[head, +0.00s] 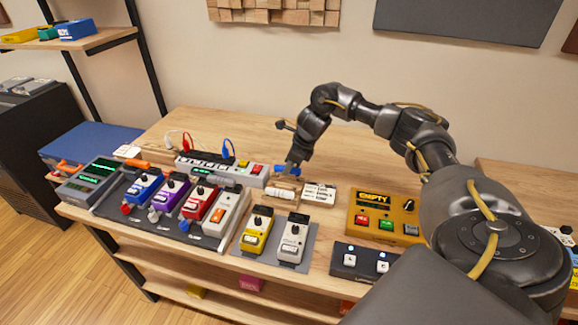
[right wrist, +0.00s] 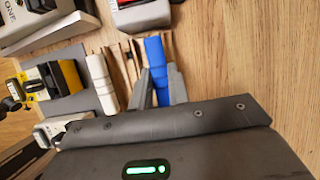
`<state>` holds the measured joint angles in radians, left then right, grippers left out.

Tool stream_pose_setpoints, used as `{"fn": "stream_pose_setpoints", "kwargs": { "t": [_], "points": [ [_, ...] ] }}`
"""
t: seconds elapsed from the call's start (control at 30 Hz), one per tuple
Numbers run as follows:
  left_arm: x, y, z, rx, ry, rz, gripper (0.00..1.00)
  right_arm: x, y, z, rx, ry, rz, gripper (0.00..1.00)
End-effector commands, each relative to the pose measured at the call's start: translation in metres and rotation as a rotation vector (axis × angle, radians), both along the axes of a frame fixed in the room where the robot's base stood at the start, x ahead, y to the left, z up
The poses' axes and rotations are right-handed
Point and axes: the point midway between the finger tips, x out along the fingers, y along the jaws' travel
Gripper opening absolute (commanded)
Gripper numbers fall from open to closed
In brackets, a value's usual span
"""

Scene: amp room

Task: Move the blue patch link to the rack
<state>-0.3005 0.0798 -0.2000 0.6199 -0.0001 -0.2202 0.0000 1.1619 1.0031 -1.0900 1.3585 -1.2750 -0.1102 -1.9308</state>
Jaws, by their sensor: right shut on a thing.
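The blue patch link (right wrist: 158,60) is a short blue cylinder between the fingers of my right gripper (right wrist: 160,85) in the right wrist view. In the head view my right gripper (head: 291,166) points down at the middle of the bench, with the blue link (head: 283,170) partly hidden at its tips. The rack (head: 288,184) looks like a small slotted wooden block, and it also shows in the right wrist view (right wrist: 126,62). A white link (head: 281,194) lies on its near side. The blue link is at the rack's far side; whether it touches the rack I cannot tell. My left gripper is not in view.
A yellow pedal (head: 257,231) and a white pedal (head: 294,238) stand in front. A grey power strip (head: 222,168) with cables is to the left, a mustard box (head: 384,217) to the right. Bench behind is clear.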

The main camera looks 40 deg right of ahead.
Motion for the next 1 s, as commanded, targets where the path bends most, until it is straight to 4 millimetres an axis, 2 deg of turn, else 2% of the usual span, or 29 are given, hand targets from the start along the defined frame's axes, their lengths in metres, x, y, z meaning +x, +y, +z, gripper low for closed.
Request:
{"fn": "stream_pose_setpoints", "kwargs": {
  "t": [0.5,1.0],
  "points": [
    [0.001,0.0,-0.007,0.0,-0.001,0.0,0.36,0.0,0.0,-0.01,0.0,0.0,0.0,0.0],
    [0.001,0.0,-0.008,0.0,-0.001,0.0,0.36,0.0,0.0,-0.011,0.0,0.0,0.0,0.0]
  ]
}}
